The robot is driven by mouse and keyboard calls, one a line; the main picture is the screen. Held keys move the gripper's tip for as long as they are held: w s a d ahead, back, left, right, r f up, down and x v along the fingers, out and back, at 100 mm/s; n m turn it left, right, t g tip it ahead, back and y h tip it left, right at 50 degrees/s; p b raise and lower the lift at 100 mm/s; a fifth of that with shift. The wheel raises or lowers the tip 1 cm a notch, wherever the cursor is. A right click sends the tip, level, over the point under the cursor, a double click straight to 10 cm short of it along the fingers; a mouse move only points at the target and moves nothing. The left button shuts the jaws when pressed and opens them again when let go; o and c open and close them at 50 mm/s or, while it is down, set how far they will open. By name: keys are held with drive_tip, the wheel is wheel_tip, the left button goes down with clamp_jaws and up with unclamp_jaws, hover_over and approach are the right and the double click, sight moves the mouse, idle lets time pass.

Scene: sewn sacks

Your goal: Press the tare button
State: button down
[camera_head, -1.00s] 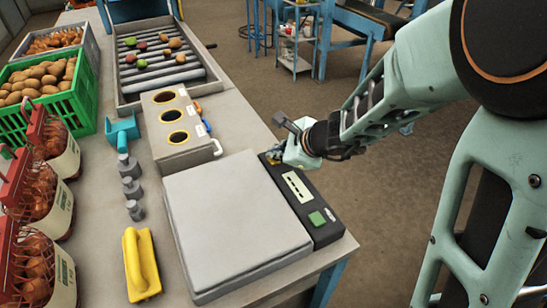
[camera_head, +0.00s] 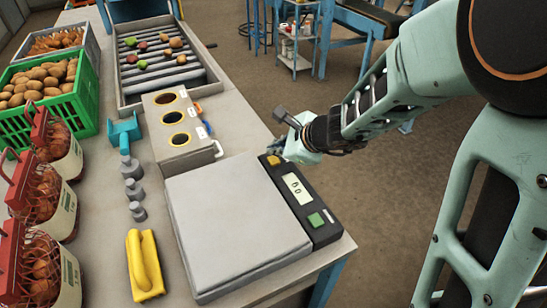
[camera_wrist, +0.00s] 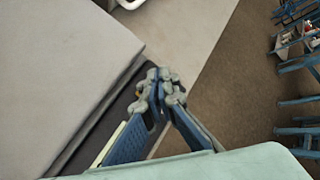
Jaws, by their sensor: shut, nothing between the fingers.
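The scale has a flat grey weighing plate (camera_head: 235,220), which is bare. A black panel (camera_head: 325,236) runs along its right side. The panel carries a yellow button (camera_head: 273,160) at its far end, a lit display (camera_head: 297,189) that seems to show zeros, and a green button (camera_head: 316,220) at its near end. I cannot read which button is labelled tare. My gripper (camera_head: 282,148) is shut and empty, just beside the yellow button and seemingly clear of it. In the wrist view the closed fingertips (camera_wrist: 160,82) hide most of the panel's end.
A yellow-handled tool (camera_head: 143,265) and several grey weights (camera_head: 134,190) lie left of the scale. A box with round holes (camera_head: 180,135) stands behind it. Netted sacks (camera_head: 55,215) and a green potato crate (camera_head: 45,115) line the left. The floor side is open.

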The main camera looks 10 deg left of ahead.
sight(275, 161)
drive_tip(key=shift+r+p, duration=1.65)
drive_tip(key=shift+r, duration=0.65)
drive_tip(key=shift+f, duration=0.1)
drive_tip(key=shift+w, duration=0.1)
